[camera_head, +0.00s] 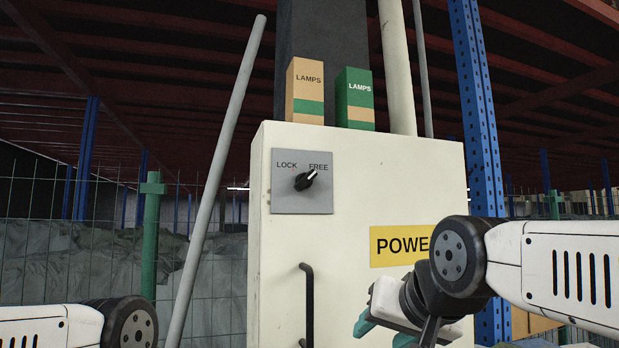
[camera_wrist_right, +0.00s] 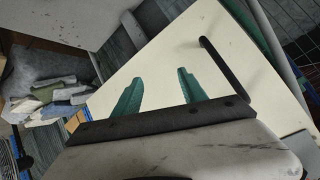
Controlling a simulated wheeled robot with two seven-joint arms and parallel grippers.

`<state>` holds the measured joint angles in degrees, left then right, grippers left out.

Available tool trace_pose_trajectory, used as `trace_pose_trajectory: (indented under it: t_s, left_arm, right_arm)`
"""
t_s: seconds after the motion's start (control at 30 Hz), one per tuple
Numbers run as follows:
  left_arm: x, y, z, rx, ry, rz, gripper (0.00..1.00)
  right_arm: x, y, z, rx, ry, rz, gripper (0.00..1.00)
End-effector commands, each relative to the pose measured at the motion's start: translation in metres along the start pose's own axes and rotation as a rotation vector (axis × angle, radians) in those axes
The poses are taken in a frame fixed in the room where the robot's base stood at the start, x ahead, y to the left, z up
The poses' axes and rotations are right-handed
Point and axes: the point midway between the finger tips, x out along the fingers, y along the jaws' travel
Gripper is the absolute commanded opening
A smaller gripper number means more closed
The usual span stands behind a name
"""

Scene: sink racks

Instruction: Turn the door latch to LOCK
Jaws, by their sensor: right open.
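The door latch (camera_head: 305,181) is a black knob on a grey plate (camera_head: 286,202) at the upper left of a cream cabinet door (camera_head: 354,215). The plate reads LOCK on the left and FREE on the right. My right gripper (camera_head: 382,332) is open and empty, low in front of the cabinet, below and right of the latch. Its green fingers (camera_wrist_right: 158,92) show apart in the right wrist view, with the cabinet door behind. My left arm enters at the lower left, and its gripper is out of frame.
A black bar handle (camera_head: 308,305) stands out from the door below the latch; it also shows in the right wrist view (camera_wrist_right: 222,68). Two LAMPS boxes (camera_head: 305,92) (camera_head: 355,98) stand on top. A leaning grey pole (camera_head: 215,180) is left of the cabinet.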

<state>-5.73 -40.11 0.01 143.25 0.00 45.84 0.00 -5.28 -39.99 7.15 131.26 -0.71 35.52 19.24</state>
Motion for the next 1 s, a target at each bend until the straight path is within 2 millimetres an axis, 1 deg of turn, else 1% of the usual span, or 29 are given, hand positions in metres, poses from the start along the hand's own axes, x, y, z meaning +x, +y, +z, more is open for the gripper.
trace_pose_trajectory:
  t_s: [0.03, 0.07, 0.1, 0.17, 0.2, 0.27, 0.3, 0.4, 0.5, 0.57, 0.63, 0.9, 1.0]
  left_arm:
    - [0.0, 0.0, 0.0, 0.0, 0.0, 0.0, 0.0]
    - [0.0, 0.0, 0.0, 0.0, 0.0, 0.0, 0.0]
    - [0.0, 0.0, 0.0, 0.0, 0.0, 0.0, 0.0]
    - [0.0, 0.0, 0.0, 0.0, 0.0, 0.0, 0.0]
    - [0.0, 0.0, 0.0, 0.0, 0.0, 0.0, 0.0]
    - [0.0, 0.0, 0.0, 0.0, 0.0, 0.0, 0.0]
    - [0.0, 0.0, 0.0, 0.0, 0.0, 0.0, 0.0]
    - [0.0, 0.0, 0.0, 0.0, 0.0, 0.0, 0.0]
    - [0.0, 0.0, 0.0, 0.0, 0.0, 0.0, 0.0]
    - [0.0, 0.0, 0.0, 0.0, 0.0, 0.0, 0.0]
    - [0.0, 0.0, 0.0, 0.0, 0.0, 0.0, 0.0]
    - [0.0, 0.0, 0.0, 0.0, 0.0, 0.0, 0.0]
    - [0.0, 0.0, 0.0, 0.0, 0.0, 0.0, 0.0]
  right_arm:
    - [-0.009, -0.015, -0.021, 0.027, 0.058, -0.025, 0.5]
    - [-0.015, -0.025, -0.033, 0.048, 0.094, -0.043, 0.5]
    - [-0.024, -0.038, -0.05, 0.079, 0.142, -0.07, 0.5]
    - [-0.041, -0.061, -0.075, 0.125, 0.214, -0.119, 0.5]
    - [-0.053, -0.077, -0.091, 0.157, 0.262, -0.158, 0.5]
    - [-0.074, -0.102, -0.114, 0.205, 0.328, -0.221, 0.5]
    - [-0.089, -0.117, -0.127, 0.237, 0.368, -0.266, 0.5]
    - [-0.119, -0.148, -0.15, 0.298, 0.435, -0.36, 0.5]
    - [-0.132, -0.162, -0.16, 0.328, 0.462, -0.406, 0.5]
    - [-0.132, -0.166, -0.163, 0.334, 0.466, -0.415, 0.5]
    - [-0.126, -0.169, -0.167, 0.337, 0.466, -0.416, 0.5]
    - [-0.089, -0.181, -0.188, 0.336, 0.464, -0.413, 0.5]
    - [-0.08, -0.184, -0.194, 0.334, 0.464, -0.412, 0.5]
